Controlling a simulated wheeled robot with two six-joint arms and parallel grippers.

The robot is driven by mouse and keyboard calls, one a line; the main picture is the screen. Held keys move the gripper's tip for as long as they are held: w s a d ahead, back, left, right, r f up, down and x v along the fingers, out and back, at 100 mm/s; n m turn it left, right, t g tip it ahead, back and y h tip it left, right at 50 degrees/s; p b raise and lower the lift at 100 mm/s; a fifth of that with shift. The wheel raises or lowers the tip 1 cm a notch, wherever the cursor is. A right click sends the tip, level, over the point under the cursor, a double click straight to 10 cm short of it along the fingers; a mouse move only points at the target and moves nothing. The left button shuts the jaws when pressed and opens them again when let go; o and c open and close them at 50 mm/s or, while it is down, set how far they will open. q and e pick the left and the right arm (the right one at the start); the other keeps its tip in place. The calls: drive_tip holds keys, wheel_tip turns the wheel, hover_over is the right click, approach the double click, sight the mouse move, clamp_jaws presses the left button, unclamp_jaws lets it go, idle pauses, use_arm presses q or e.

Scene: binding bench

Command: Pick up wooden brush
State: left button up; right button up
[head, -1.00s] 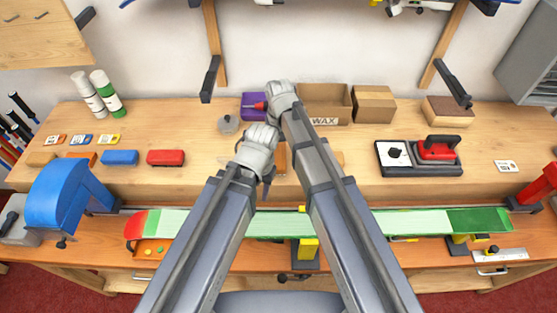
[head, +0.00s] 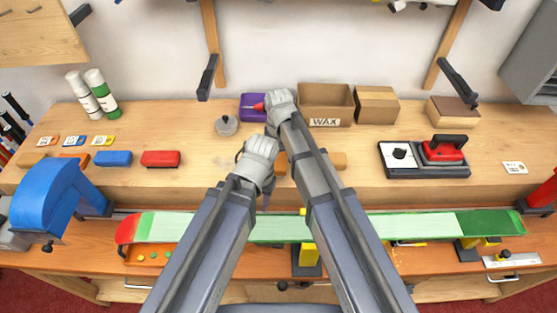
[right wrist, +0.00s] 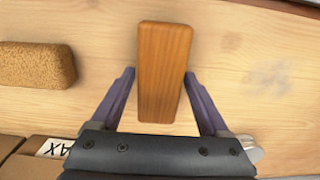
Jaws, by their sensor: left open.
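The wooden brush shows in the right wrist view as a brown wooden block (right wrist: 165,70) on the bench top, with its bristles hidden. My right gripper (right wrist: 159,74) is open, with one finger on each side of the block. The right-hand finger is close to the wood; I cannot tell whether it touches. In the head view a small part of the brush (head: 282,164) shows beside my right arm, which hides the rest. My left gripper (head: 257,166) is open and empty, lower and left of the right one, over the bench's front half.
A cork block (right wrist: 36,66) lies beside the brush. The WAX box (head: 325,104), a purple box (head: 252,106) and a round tin (head: 227,125) stand behind. A green and white ski (head: 415,225) lies clamped along the front. The bench left of my grippers is partly clear.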

sight(278, 156)
clamp_jaws()
idle(0.4)
wheel_tip(278, 156, up, 10)
drive_tip(key=p, duration=1)
drive_tip(key=shift+c, duration=1)
unclamp_jaws()
drive_tip(key=c, duration=0.7)
drive_tip(key=shift+f, duration=0.1)
